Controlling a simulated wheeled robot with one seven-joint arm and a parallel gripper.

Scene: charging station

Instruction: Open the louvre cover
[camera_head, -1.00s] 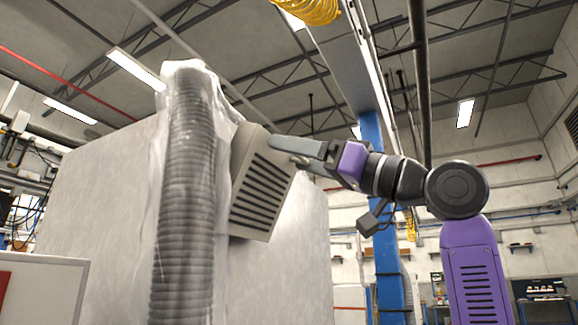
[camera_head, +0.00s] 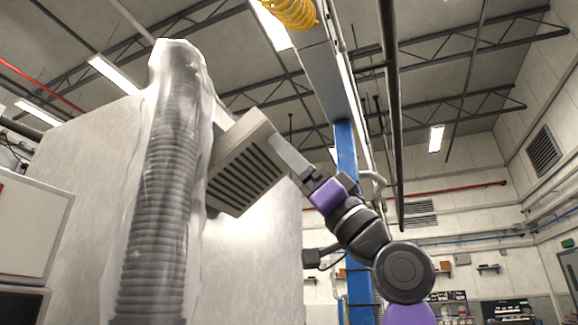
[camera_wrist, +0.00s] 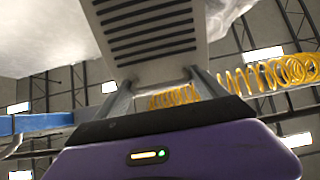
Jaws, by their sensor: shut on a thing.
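The louvre cover (camera_head: 246,174) is a beige box with a row of dark slats on its face. It sits on the grey wall panel (camera_head: 262,270), right of the ribbed hose, and is tilted outward with its slatted face turned downward. My gripper (camera_head: 284,150) is at the cover's right edge, its grey fingers against that edge. In the wrist view the cover (camera_wrist: 160,62) fills the top middle, and my gripper's two fingers (camera_wrist: 163,88) grip its near end from both sides. The cover's back and its hinge are hidden.
A ribbed hose (camera_head: 165,190) wrapped in clear plastic stands close left of the cover. A blue post (camera_head: 347,190) and a dark vertical pipe (camera_head: 391,110) rise behind my arm. A yellow coiled hose (camera_head: 290,14) hangs above. The space right of my arm looks open.

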